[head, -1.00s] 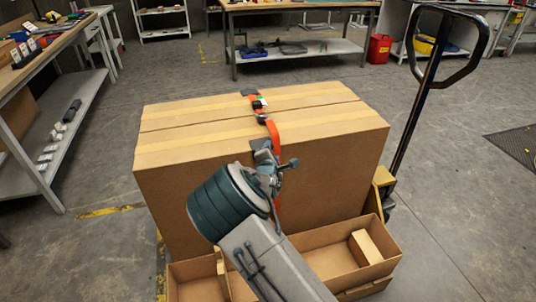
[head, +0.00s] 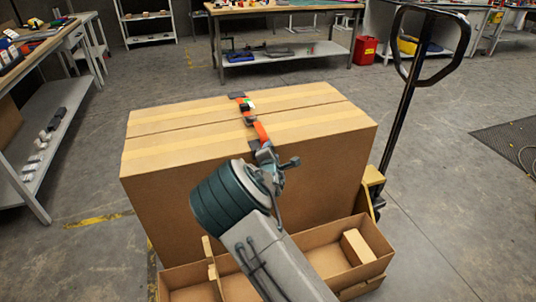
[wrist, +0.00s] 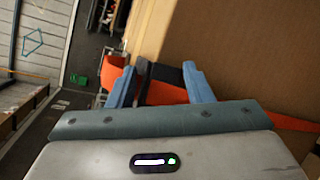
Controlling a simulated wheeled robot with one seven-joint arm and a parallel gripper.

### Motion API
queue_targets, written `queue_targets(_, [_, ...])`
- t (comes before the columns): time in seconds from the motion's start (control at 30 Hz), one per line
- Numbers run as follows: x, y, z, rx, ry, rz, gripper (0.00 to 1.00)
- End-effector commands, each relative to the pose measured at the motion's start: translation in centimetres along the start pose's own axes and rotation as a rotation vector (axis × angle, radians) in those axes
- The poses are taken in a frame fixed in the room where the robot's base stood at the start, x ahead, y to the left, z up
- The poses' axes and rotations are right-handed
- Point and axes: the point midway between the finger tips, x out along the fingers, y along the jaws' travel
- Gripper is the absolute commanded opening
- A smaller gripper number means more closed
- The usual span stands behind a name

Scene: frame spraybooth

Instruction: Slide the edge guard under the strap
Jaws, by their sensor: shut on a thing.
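The orange strap (head: 261,130) runs over the top of a large cardboard carton (head: 190,180), with a dark buckle (head: 246,107) on it. My gripper (head: 267,157) is at the carton's near top edge, at the strap. In the wrist view its two blue fingers (wrist: 160,72) are closed on the dark edge guard (wrist: 167,74). The orange strap (wrist: 165,93) shows right beside the guard, between the fingers. I cannot tell whether any of the guard lies under the strap. Another dark guard (head: 236,95) sits at the carton's far top edge, at the strap.
Open cardboard trays (head: 330,235) stand low in front of the carton, one holding a small block (head: 357,246). A pallet jack handle (head: 405,110) rises at the right. Workbenches stand left and behind. The carton top is otherwise clear.

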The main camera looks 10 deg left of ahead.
Motion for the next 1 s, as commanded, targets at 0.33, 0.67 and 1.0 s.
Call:
queue_targets(0.33, [0.2, -0.1, 0.5, -0.001, -0.001, 0.001, 0.32])
queue_targets(0.67, [0.1, -0.1, 0.3, -0.001, 0.0, 0.0, 0.72])
queue_targets(1.0, [-1.9, -0.1, 0.3, 0.0, 0.001, 0.0, 0.72])
